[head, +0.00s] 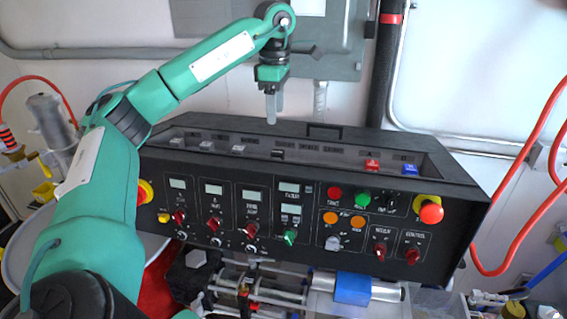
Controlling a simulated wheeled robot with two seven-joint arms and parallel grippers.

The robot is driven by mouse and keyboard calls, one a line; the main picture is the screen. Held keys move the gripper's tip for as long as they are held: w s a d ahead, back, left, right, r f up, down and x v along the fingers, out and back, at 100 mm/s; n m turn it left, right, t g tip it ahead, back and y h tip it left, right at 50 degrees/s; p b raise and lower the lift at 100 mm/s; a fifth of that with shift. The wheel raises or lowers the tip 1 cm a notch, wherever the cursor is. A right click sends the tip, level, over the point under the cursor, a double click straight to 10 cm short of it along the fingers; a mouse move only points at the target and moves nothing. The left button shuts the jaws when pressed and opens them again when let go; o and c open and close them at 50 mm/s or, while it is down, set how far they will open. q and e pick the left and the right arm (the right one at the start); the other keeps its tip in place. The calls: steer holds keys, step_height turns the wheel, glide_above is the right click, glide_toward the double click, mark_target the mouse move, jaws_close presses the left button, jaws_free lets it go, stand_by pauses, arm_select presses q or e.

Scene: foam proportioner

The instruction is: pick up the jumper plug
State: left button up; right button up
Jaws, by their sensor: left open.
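A black control box (330,222) has a recessed top strip with several small blocks in a row. Three grey blocks (238,150) are at the left, a dark one (278,155) is near the middle, and a red block (372,166) and a blue block (410,169) are at the right. I cannot tell which of these, if any, is the jumper plug. My left gripper (271,112) points down above the back of the strip, near the dark block in the picture. Its fingers are seen nearly edge-on, open, with nothing visible between them. My right gripper is out of view.
The box front carries several knobs, displays and a red emergency button (431,212) at the right. A grey wall cabinet (320,40) and a black vertical pipe (383,65) stand behind. Red hoses (520,165) hang at the right. A blue block (352,288) sits below the box.

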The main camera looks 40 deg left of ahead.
mark_target(277, 151)
arm_select(q)
step_height(277, 151, down, 3)
steer(key=shift+s+f+b, duration=0.1)
steer(key=shift+f+b, duration=0.1)
steer(key=shift+b, duration=0.25)
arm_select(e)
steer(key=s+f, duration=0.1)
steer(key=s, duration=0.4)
arm_select(q)
steer(key=shift+w+f+b, duration=0.15)
steer(key=shift+f, duration=0.4)
steer(key=shift+w+f+b, duration=0.15)
steer(key=shift+f, duration=0.35)
steer(key=shift+s+f+p, duration=0.15)
steer(key=shift+f+p, duration=0.3)
steer(key=shift+f, duration=0.85)
step_height(277, 151, down, 5)
steer(key=p, duration=0.3)
steer(key=shift+d+r, duration=0.1)
steer(key=shift+r, duration=0.05)
steer(key=shift+f, duration=0.2)
steer(key=c, duration=1.1)
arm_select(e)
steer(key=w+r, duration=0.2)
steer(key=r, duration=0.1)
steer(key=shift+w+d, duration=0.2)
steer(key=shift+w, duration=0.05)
